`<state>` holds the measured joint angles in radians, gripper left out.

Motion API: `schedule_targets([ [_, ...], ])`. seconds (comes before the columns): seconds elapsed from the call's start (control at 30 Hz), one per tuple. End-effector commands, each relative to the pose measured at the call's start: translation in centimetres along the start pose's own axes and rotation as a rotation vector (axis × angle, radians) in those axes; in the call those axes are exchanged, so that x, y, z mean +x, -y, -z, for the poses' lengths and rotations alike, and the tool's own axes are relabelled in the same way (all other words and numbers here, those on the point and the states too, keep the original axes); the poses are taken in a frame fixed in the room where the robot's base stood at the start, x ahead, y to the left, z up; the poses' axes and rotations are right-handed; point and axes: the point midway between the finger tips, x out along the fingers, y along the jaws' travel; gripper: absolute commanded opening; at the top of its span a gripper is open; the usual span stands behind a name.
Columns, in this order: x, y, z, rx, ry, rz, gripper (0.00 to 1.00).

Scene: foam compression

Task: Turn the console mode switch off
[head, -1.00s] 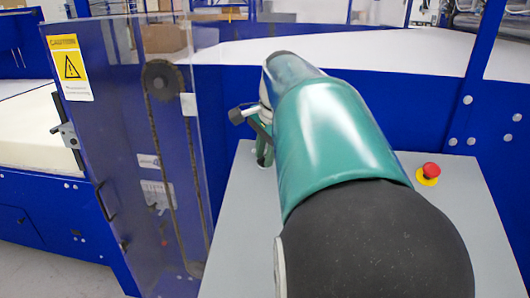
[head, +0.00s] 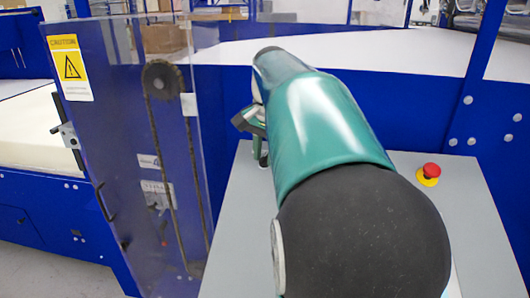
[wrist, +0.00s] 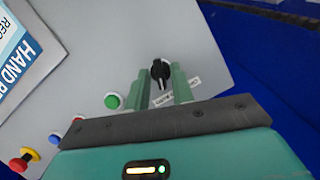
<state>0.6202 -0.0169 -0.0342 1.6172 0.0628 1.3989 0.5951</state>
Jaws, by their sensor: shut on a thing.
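The mode switch is a black knob (wrist: 160,70) on the grey console top (wrist: 105,55), beside a small white label (wrist: 192,88). My gripper (wrist: 159,77) has its two green fingers on either side of the knob and is shut on it. The knob's pointer runs down the picture between the fingers. In the head view my green and black arm hides the knob, and only a little of my gripper (head: 263,157) shows at its left.
A green button (wrist: 112,101), a blue button (wrist: 55,138) and a red-and-yellow emergency stop (wrist: 20,162) lie left of my gripper. A white sign (wrist: 25,48) is at upper left. A clear guard door (head: 110,150) stands left of the console.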

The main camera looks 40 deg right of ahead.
Motion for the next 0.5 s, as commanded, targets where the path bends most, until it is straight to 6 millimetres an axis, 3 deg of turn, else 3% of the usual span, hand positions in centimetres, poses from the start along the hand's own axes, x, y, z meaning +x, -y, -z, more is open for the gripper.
schedule_targets([
  [0.5,-0.09,0.35,-0.10,-0.476,-0.002,-0.135,0.01],
])
